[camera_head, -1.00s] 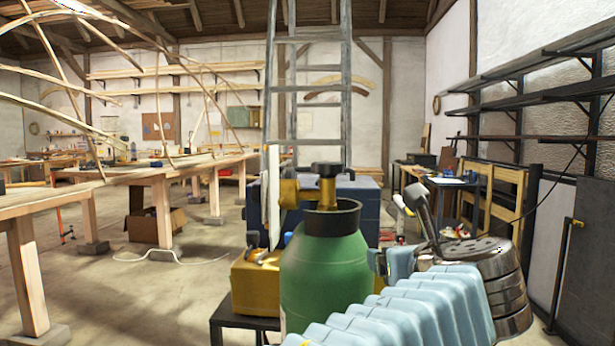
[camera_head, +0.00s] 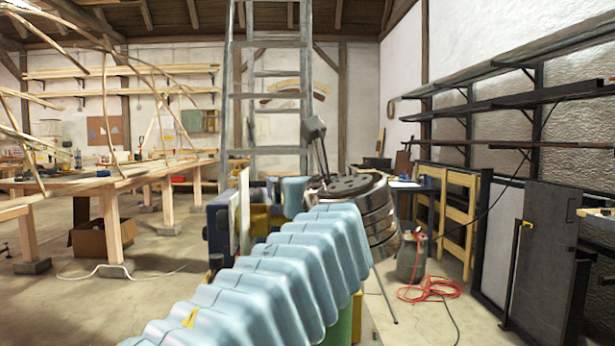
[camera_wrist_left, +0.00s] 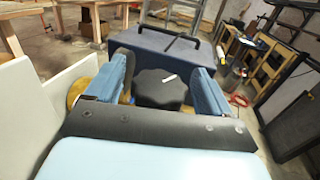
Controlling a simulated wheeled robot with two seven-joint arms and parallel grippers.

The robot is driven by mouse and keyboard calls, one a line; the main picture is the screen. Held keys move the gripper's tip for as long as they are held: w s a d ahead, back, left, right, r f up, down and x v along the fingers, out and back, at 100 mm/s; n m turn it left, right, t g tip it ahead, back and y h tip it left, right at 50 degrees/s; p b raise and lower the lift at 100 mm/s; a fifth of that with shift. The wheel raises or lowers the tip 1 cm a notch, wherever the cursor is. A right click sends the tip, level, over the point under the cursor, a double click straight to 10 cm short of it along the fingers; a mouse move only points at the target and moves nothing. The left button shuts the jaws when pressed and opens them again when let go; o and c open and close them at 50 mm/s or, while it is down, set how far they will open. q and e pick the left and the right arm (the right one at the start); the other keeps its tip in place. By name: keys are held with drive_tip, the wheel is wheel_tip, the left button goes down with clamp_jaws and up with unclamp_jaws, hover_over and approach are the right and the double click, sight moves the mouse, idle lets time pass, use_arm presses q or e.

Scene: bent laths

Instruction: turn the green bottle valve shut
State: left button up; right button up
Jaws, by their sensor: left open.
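The valve's black lobed knob (camera_wrist_left: 160,90), with a white mark on top, is in the left wrist view. My left gripper (camera_wrist_left: 163,64) is open, with one blue finger on either side of the knob. I cannot tell whether the fingers touch it. In the head view, my left arm's pale blue sleeve crosses in front of the green bottle. Only a strip of the green bottle (camera_head: 339,330) shows below the sleeve. The valve is hidden there, and a blue finger (camera_head: 293,194) shows past the wrist. My right gripper is not in view.
A white upright panel (camera_wrist_left: 35,115) stands close to the left of my left gripper. A dark blue box (camera_wrist_left: 150,50) with a black handle is just beyond the knob. A ladder (camera_head: 268,95) stands behind. A red hose (camera_head: 430,290) lies on the floor at right.

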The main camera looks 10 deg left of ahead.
use_arm(q)
drive_tip(key=shift+x, duration=0.85)
drive_tip(key=c, duration=1)
drive_tip(key=shift+o, duration=0.2)
drive_tip(key=shift+f+m+t+h+b, duration=0.2)
drive_tip(key=shift+m+t+h+b, duration=0.15)
drive_tip(key=shift+h+b, duration=0.2)
drive_tip(key=m+h, duration=0.1)
drive_tip(key=m+t+h+b, duration=0.1)
drive_tip(key=h, duration=0.1)
drive_tip(key=shift+w+d, duration=0.1)
drive_tip(key=shift+d, duration=0.05)
drive_tip(key=shift+r+m+t+h+b, duration=0.1)
drive_tip(key=shift+m+t+h+b, duration=0.15)
drive_tip(key=shift+m+h+b, duration=0.35)
drive_tip(key=shift+d+r+m+h, duration=0.1)
drive_tip(key=shift+d+m+h, duration=0.15)
drive_tip(key=shift+m+h, duration=0.95)
drive_tip(key=shift+h, duration=0.65)
